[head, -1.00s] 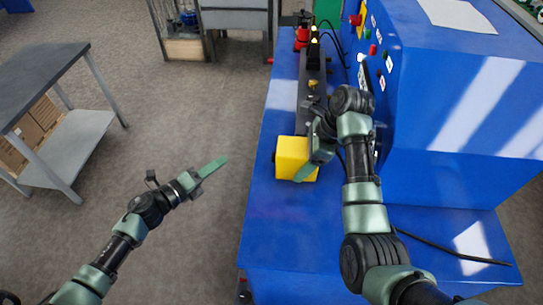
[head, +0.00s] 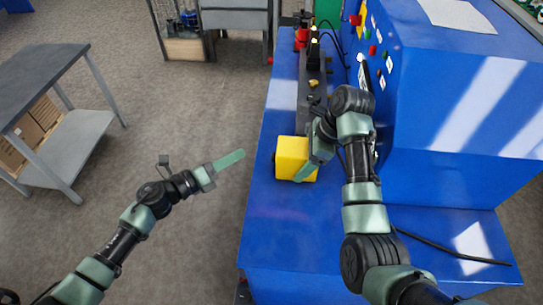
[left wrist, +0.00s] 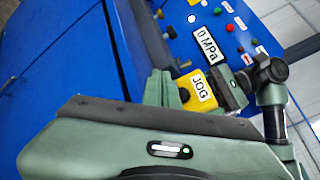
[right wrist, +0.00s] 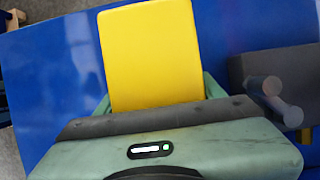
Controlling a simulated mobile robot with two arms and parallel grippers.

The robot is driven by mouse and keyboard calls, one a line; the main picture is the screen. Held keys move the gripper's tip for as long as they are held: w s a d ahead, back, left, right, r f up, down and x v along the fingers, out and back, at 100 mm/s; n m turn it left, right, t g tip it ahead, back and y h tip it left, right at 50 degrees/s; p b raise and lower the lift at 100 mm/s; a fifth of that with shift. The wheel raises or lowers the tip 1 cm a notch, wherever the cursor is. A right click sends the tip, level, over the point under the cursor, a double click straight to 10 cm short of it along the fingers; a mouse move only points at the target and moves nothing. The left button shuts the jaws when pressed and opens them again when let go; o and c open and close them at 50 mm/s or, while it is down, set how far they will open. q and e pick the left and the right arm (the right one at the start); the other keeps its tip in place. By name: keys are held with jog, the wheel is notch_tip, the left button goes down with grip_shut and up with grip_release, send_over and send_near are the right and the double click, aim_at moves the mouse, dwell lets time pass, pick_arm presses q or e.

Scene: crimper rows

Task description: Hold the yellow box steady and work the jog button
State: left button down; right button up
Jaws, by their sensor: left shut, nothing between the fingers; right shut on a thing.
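The yellow box (head: 293,158) stands on the blue bench. My right gripper (head: 312,166) is shut on it, with the fingers at its sides in the right wrist view (right wrist: 155,98). A label reading JOG (left wrist: 200,86) shows on the box in the left wrist view. A small dark part juts from the box's left side in the head view; I cannot tell whether it is the jog button. My left gripper (head: 228,161) is shut and empty, pointing right, over the floor to the left of the bench and apart from the box.
The blue bench (head: 290,225) has a bare front part. A dark rail (head: 312,100) runs behind the box. The blue cabinet (head: 455,110) with coloured buttons stands to the right. A 0 MPa display (left wrist: 208,46) is near the JOG label. A grey table (head: 45,75) stands far left.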

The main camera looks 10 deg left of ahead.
pick_arm(q)
jog(key=shift+d, duration=2.75)
jog(key=shift+d, duration=0.45)
jog(key=shift+d, duration=0.65)
pick_arm(e)
jog(key=shift+a, duration=0.1)
dwell(0.5)
pick_arm(q)
jog(key=shift+s+a, duration=0.1)
jog(key=shift+a, duration=0.95)
jog(key=shift+a, duration=2.55)
